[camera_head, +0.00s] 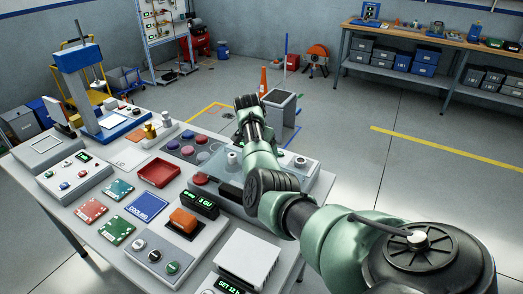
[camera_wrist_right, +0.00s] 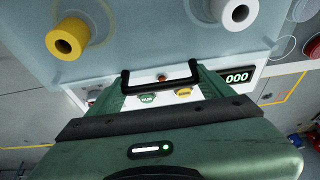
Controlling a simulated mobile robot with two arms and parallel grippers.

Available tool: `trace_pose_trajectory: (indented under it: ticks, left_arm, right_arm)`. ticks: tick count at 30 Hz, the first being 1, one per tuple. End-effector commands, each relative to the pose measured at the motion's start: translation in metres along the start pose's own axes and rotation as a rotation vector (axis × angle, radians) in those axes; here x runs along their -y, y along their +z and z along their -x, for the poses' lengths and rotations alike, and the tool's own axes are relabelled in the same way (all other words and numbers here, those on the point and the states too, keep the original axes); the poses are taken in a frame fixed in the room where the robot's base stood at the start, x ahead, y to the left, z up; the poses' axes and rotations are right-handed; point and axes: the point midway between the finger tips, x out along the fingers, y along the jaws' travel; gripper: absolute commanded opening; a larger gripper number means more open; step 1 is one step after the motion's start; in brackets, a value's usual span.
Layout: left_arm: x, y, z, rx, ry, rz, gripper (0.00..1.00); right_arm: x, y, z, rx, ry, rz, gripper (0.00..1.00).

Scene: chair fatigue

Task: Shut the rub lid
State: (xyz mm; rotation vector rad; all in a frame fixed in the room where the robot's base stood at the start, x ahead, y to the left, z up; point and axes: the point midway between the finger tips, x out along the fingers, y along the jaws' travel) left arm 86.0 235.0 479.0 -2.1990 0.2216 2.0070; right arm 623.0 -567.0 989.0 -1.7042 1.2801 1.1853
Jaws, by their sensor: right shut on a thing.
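In the right wrist view, my right gripper (camera_wrist_right: 161,84) is shut on a black bar handle (camera_wrist_right: 160,73) at the near edge of a clear lid (camera_wrist_right: 160,30). A yellow roller (camera_wrist_right: 70,40) and a white roller (camera_wrist_right: 237,14) show at the lid. Its exact tilt is hard to tell. In the head view, my right arm reaches over the grey machine (camera_head: 232,195) on the table and hides the handle and part of the lid. My left gripper is not in view.
The white table (camera_head: 110,215) holds a red tray (camera_head: 158,173), several coloured cards, a control box (camera_head: 75,178) and a blue press (camera_head: 85,85). In the wrist view, a panel with buttons and a 000 display (camera_wrist_right: 236,77) lies below the handle. Open floor (camera_head: 400,110) lies behind.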

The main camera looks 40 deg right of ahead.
Motion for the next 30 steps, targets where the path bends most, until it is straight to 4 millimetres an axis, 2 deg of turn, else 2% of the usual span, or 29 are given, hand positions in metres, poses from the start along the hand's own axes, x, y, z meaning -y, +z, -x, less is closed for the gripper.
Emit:
trace_pose_trajectory:
  ticks: [6,7,8,26,30]
  left_arm:
    - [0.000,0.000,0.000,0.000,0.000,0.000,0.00]
    - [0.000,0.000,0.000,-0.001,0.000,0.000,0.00]
    - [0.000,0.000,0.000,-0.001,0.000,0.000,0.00]
    - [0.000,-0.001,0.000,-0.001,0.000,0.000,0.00]
    - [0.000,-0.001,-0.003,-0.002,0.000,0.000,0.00]
  right_arm:
    - [-0.001,0.002,-0.002,0.002,0.005,0.002,0.09]
    - [-0.001,0.002,-0.002,0.002,0.005,0.002,0.90]
    - [-0.001,0.002,-0.002,0.002,0.005,0.003,0.98]
    - [0.000,0.001,0.000,0.001,0.001,0.001,1.00]
    - [0.001,0.001,0.011,0.000,0.000,0.001,1.00]
